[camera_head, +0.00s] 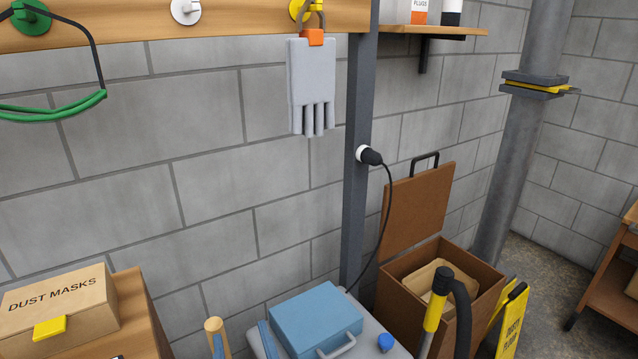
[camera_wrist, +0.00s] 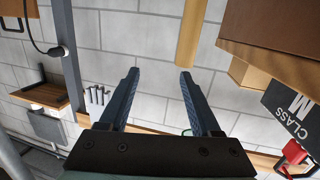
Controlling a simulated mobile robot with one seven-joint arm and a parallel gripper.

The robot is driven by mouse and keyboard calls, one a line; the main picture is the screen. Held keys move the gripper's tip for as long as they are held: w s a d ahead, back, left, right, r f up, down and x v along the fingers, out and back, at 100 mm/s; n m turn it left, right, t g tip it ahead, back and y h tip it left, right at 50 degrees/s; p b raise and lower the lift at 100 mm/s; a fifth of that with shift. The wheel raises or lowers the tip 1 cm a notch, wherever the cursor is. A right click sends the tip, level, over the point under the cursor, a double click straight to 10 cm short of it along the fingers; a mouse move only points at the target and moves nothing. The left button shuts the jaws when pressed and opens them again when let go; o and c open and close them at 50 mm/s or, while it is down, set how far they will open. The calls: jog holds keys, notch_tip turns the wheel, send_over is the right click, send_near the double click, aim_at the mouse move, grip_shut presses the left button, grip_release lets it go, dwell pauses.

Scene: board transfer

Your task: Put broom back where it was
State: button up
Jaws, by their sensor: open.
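A round wooden pole, which looks like the broom's handle (camera_head: 215,327), rises at the bottom of the head view; its lower part and any broom head are out of view. In the wrist view the handle (camera_wrist: 194,32) comes down from the top edge and ends near the right fingertip. My gripper (camera_wrist: 160,77) is open, with nothing between its blue fingers. In the head view the gripper (camera_head: 243,345) shows only its blue fingertips at the bottom edge, the left one close to the pole. A white hook (camera_head: 186,10) on the wooden wall rail (camera_head: 110,33) is empty.
Grey gloves (camera_head: 311,85) hang from a yellow hook; green-framed goggles (camera_head: 60,107) hang at left. A dust masks box (camera_head: 60,300) stands at lower left. A blue case (camera_head: 315,318), an open brown box (camera_head: 400,292) and a yellow-black handle (camera_head: 435,315) are at right. The middle wall is clear.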

jog(key=w+d+r+m+t+h, duration=0.1)
jog(key=d+r+t, duration=0.1)
jog(key=r, duration=0.7)
jog(key=w+d+r+t, duration=0.1)
jog(key=d+r+t, duration=0.15)
jog(key=r, duration=0.75)
jog(key=s+d+r+m+t+h, duration=0.2)
jog(key=s+r, duration=0.3)
jog(key=r, duration=0.6)
jog(key=s+d+r+m+t+h, duration=0.1)
jog(key=s+d+r+t+h, duration=0.2)
jog(key=r, duration=0.9)
jog(key=s+d+t, duration=0.1)
jog(key=s+t, duration=0.1)
jog(key=shift+s+d+r+m, duration=0.2)
jog(key=shift+s+m, duration=0.1)
jog(key=shift+m, duration=0.1)
